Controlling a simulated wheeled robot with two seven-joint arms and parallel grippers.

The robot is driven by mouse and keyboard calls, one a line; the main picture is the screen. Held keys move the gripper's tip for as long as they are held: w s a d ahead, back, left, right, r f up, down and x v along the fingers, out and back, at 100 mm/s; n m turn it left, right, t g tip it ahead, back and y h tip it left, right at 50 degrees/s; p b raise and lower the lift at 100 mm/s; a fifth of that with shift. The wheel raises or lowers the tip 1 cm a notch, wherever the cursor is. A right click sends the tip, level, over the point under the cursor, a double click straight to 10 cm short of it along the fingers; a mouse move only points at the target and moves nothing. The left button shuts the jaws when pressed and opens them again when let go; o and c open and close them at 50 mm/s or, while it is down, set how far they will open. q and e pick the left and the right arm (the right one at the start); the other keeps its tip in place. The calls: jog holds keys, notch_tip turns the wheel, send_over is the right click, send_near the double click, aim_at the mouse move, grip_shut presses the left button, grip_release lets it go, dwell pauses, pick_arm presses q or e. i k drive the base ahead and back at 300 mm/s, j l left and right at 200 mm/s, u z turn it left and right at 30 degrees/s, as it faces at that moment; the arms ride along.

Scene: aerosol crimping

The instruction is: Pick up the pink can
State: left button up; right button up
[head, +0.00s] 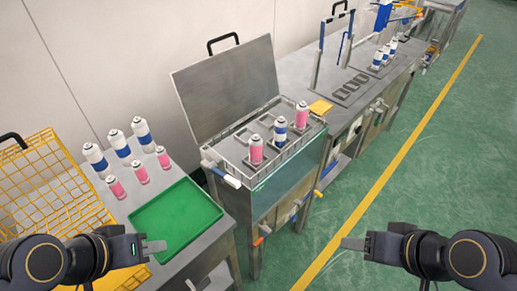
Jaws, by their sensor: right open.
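Three small pink cans with white tops stand upright on the left table: one at the front (117,188), one in the middle (140,173) and one at the back (163,158). Two more pink cans stand in the open metal bath, one near its front (256,151) and one at its far right (302,116). My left gripper (153,247) is over the front of the left table, near the green tray, apart from every can. My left fingers show edge-on, so their opening is unclear. My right gripper (353,243) is open and empty over the floor at right.
Three blue-and-white cans (119,143) stand behind the left table's pink cans; another (280,133) is in the bath. The green tray (178,220) is empty. A yellow wire basket (45,180) is at left. The bath's lid (228,88) stands raised. Green floor is clear at right.

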aim_at(255, 143)
jog(key=u, duration=1)
jog(key=l+u, duration=0.25)
jog(key=u, duration=0.15)
jog(key=l+u, duration=0.25)
jog(key=u, duration=0.2)
jog(key=l+u, duration=0.25)
jog(key=u, duration=0.15)
jog(key=l+u, duration=0.25)
jog(key=u, duration=0.2)
jog(key=k+l+u, duration=0.15)
jog(key=l, duration=0.35)
jog(key=k+l+u, duration=0.15)
jog(key=k+l, duration=0.2)
jog(key=l, duration=0.15)
jog(key=k+l+u, duration=0.15)
jog(key=k+l, duration=0.15)
jog(key=l, duration=0.1)
